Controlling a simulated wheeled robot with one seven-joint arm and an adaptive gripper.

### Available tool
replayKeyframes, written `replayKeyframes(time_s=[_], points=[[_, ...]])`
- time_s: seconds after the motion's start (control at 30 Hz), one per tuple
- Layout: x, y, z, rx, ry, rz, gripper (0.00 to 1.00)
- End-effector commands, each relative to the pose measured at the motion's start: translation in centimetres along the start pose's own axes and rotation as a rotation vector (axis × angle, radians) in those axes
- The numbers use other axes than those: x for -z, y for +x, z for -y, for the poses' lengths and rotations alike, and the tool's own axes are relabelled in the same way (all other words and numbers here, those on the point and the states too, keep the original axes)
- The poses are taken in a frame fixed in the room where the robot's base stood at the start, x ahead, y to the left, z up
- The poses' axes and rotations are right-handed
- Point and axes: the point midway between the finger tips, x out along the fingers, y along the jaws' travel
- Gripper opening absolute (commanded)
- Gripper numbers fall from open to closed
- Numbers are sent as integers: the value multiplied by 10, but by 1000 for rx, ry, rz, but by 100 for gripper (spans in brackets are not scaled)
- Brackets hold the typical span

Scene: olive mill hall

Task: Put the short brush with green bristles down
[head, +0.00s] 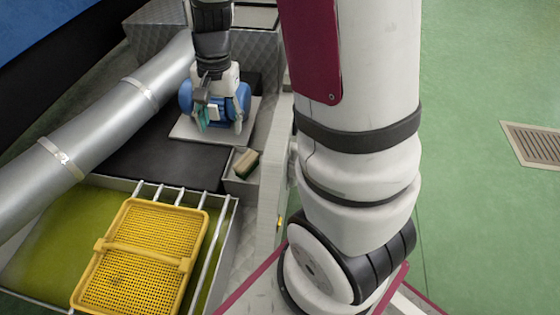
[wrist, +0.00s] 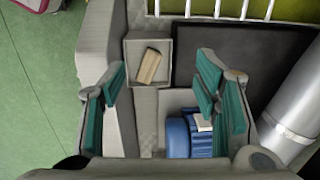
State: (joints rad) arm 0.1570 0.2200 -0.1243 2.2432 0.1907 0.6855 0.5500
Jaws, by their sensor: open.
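The short brush (head: 246,163) lies in a small grey open-topped tray (head: 235,188) beside the dark mat. Its tan wooden back shows, with a dark green edge below. In the wrist view the brush (wrist: 149,65) lies slanted inside the tray (wrist: 133,48), clear of both fingers; its bristles are mostly hidden there. My gripper (head: 201,116) is open and empty, above the blue and white machine in the head view. In the wrist view its teal finger pads stand wide apart, and the gripper (wrist: 162,88) has the tray beyond the gap between them.
A blue and white machine (head: 241,94) stands on a pale plate (head: 185,131) under my gripper. A yellow perforated basket (head: 140,260) sits on rails over greenish liquid. A thick silver pipe (head: 110,118) runs along the left. Bare dark mat (head: 150,163) lies between pipe and tray.

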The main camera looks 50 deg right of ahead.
Motion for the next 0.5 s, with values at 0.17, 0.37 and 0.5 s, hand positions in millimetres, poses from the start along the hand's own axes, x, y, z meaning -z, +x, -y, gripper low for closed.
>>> replayKeyframes(time_s=[0.17,0.37,0.5], points=[[-58,-59,-14,17,-224,8,56],[-119,-105,-48,9,-468,9,56],[-158,-126,-81,-8,-633,-2,56]])
